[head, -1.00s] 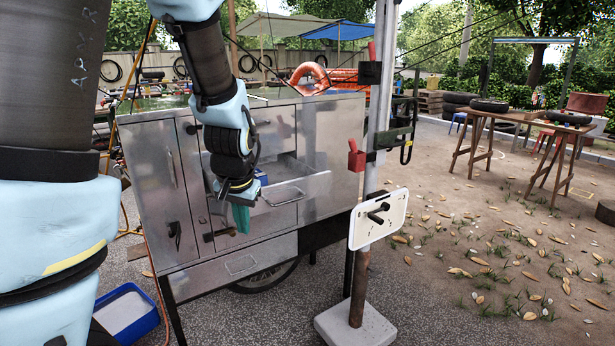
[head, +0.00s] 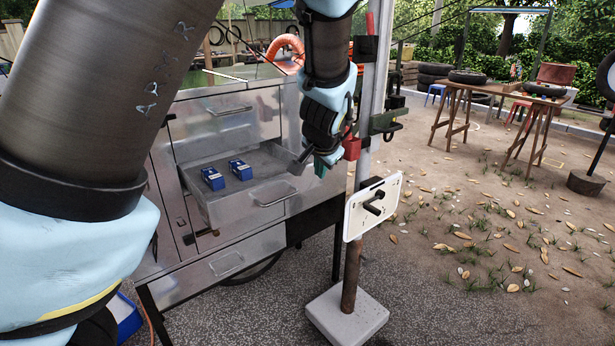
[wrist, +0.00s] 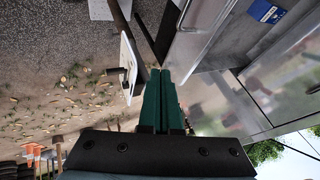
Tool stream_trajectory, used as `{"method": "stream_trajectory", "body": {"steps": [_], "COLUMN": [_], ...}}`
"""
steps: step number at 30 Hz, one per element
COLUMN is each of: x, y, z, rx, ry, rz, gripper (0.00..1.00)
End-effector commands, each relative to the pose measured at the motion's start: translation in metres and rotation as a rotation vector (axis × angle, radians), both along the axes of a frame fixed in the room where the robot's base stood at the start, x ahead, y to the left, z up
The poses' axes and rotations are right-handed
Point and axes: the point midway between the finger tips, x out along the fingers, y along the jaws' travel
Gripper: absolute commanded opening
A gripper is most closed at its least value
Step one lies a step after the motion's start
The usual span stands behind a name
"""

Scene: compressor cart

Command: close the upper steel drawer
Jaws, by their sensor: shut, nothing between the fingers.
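A steel drawer (head: 243,205) stands pulled out of the metal cart, below a closed front with its own handle (head: 230,110). Two blue boxes (head: 212,178) (head: 240,170) lie inside it. Its bar handle (head: 272,195) is on the front face and also shows in the wrist view (wrist: 205,18). My gripper (head: 322,168) is at the right end of the open drawer, near its front corner. In the wrist view its green fingers (wrist: 164,90) are together and empty, beside the drawer's edge. I cannot tell whether they touch the drawer.
A closed lower drawer (head: 225,264) is below. A pole with a white panel (head: 373,207) and a concrete foot (head: 346,317) stands close to the right of my gripper; the panel also shows in the wrist view (wrist: 130,68).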

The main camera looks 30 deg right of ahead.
Motion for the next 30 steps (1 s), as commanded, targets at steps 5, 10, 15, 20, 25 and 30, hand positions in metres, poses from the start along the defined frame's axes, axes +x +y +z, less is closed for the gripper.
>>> {"method": "stream_trajectory", "body": {"steps": [5,10,15,20,25,30], "x": [0.019,0.037,0.059,0.074,0.082,0.083], "y": [-0.006,-0.017,-0.018,-0.016,-0.014,-0.014], "z": [-0.026,-0.053,-0.063,-0.063,-0.065,-0.066], "rx": [0.005,0.005,0.001,0.000,0.000,0.000], "ry": [0.002,0.002,0.001,0.002,0.002,0.002], "rz": [0.005,0.004,0.005,0.004,0.002,0.001], "gripper": [0.00,0.00,0.00,0.00,0.00,0.00]}}
